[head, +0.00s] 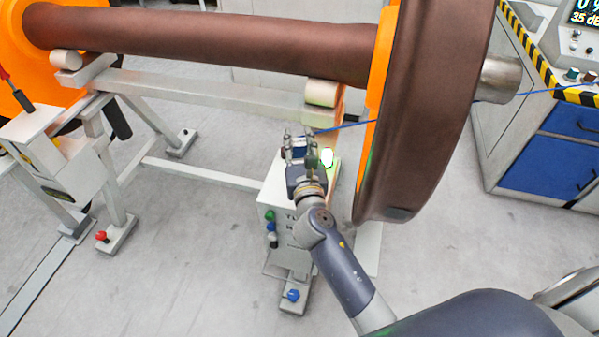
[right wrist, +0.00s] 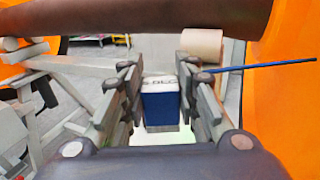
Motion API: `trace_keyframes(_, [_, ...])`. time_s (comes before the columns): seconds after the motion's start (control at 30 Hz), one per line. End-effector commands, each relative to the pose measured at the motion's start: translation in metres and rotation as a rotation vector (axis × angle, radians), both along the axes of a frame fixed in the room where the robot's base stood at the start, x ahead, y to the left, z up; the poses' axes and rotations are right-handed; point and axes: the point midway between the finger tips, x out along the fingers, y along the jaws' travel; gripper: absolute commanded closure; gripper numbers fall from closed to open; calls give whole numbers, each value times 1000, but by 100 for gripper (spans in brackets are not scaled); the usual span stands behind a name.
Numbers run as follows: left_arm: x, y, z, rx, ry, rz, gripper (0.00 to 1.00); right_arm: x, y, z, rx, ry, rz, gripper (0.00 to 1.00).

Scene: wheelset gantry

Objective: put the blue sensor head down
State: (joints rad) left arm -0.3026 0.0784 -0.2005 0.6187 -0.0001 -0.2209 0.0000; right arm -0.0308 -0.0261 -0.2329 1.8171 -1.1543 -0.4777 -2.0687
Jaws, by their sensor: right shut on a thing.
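The blue sensor head (right wrist: 160,104) is a small blue block with a pale, lettered top. In the right wrist view it sits between the two fingers of my right gripper (head: 300,142), which is shut on it. In the head view the gripper is over the white box on the stand (head: 276,190), below the axle, and its fingers mostly hide the sensor head. A grey edge shows under the block in the wrist view; I cannot tell whether the block touches it. My left gripper is not in view.
The brown axle (head: 210,41) runs above, on a white frame (head: 200,92) with rollers (head: 322,93). The large wheel (head: 425,110) stands close to the right of my gripper. A blue cable (head: 345,127) passes beside it. A blue cabinet (head: 548,150) stands right.

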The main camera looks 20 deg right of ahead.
Motion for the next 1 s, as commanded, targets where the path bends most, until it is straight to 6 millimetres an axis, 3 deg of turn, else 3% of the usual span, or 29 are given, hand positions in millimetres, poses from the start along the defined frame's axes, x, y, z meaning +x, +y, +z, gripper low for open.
trace_keyframes(0.03, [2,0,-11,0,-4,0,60,-1,0,-19,0,5,-2,98])
trace_keyframes(0.1, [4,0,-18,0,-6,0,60,-1,0,-31,1,4,-1,98])
trace_keyframes(0.5, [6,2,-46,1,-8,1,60,-1,0,-78,-1,1,0,98])
trace_keyframes(0.97, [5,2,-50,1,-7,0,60,-1,0,-84,-1,0,0,98])
trace_keyframes(1.0, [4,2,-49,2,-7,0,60,-1,0,-84,0,0,0,67])
